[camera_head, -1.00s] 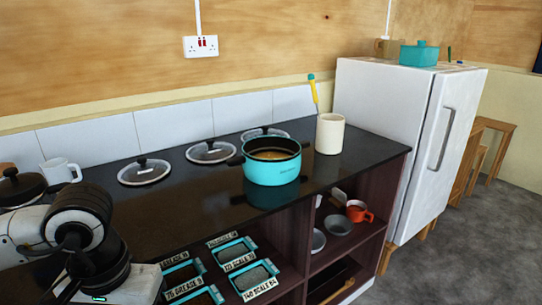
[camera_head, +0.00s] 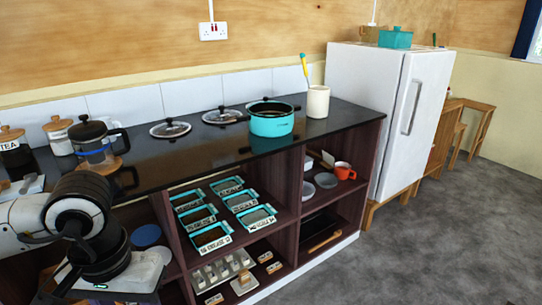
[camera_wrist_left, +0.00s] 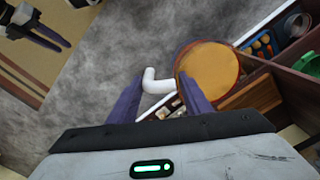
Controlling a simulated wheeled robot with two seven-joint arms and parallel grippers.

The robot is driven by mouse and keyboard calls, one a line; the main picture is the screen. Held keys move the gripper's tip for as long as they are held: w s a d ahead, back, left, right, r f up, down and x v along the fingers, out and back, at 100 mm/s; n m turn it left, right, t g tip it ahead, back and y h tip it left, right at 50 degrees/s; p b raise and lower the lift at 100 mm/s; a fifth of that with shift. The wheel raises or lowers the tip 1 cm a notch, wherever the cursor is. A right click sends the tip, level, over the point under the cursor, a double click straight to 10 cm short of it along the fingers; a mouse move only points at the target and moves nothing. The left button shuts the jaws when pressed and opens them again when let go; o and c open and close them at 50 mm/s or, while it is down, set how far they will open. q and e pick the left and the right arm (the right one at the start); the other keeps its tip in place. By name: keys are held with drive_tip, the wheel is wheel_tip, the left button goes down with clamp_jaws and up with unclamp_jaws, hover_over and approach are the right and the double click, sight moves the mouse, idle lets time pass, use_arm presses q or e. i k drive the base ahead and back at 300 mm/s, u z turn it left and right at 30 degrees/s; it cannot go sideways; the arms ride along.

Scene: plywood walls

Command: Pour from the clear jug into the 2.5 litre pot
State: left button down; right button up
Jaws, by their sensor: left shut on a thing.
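Purple fingers of my right gripper (camera_wrist_left: 48,30) show at the wrist view's upper left.
A coffee press (camera_head: 95,145) and canisters stand at left. Shelves below hold turquoise dishes (camera_head: 212,238). A white fridge (camera_head: 365,95) stands right; the floor is open.

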sight(265, 120)
drive_tip(key=u, duration=0.15)
drive_tip(key=k, duration=0.2)
drive_tip(key=z, duration=1)
drive_tip(key=i, duration=0.65)
drive_tip(key=z, duration=0.75)
drive_tip(key=i, duration=1.85)
drive_tip(key=u, duration=1.4)
drive_tip(key=i, duration=0.65)
drive_tip(key=u, duration=0.7)
